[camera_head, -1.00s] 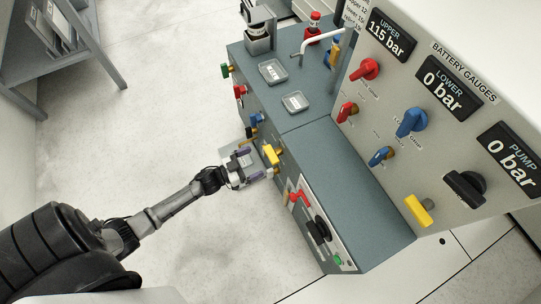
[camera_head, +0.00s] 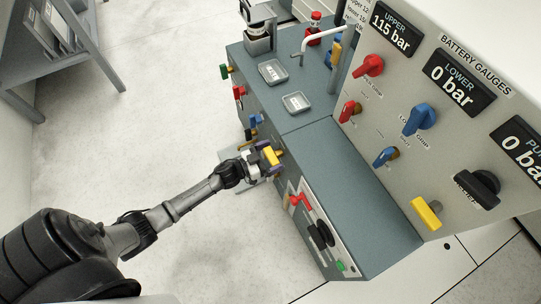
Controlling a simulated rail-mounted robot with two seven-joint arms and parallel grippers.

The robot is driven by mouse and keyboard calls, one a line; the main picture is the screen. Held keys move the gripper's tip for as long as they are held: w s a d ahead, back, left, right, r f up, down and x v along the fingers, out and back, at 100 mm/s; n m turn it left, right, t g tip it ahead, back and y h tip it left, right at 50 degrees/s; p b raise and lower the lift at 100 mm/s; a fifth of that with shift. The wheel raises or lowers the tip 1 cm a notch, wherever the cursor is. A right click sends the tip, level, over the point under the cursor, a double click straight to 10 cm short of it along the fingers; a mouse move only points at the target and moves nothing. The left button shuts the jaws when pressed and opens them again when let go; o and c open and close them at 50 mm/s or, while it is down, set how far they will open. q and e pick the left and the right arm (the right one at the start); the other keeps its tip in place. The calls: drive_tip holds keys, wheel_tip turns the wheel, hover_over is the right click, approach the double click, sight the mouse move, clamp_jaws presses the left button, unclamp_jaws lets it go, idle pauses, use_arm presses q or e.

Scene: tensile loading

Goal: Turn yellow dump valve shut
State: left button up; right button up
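A yellow valve handle (camera_head: 271,156) sticks out from the front face of the grey-blue cabinet. My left gripper (camera_head: 261,158), with purple finger pads, is right at this handle, and the handle hides part of its fingers. I cannot tell whether the fingers are closed on it or only beside it. A second yellow handle (camera_head: 427,213) sits on the upright gauge panel at the right, with no gripper near it. Neither handle's label is readable. My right gripper is not in view.
Blue (camera_head: 255,121), red (camera_head: 239,92) and green (camera_head: 225,71) handles line the cabinet front beyond my gripper. A red lever (camera_head: 300,201) and black handles (camera_head: 319,233) sit on the nearer side. The floor (camera_head: 160,110) to the left is open.

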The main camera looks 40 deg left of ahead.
use_arm(q)
drive_tip(key=c, duration=0.7)
drive_tip(key=shift+o, duration=0.2)
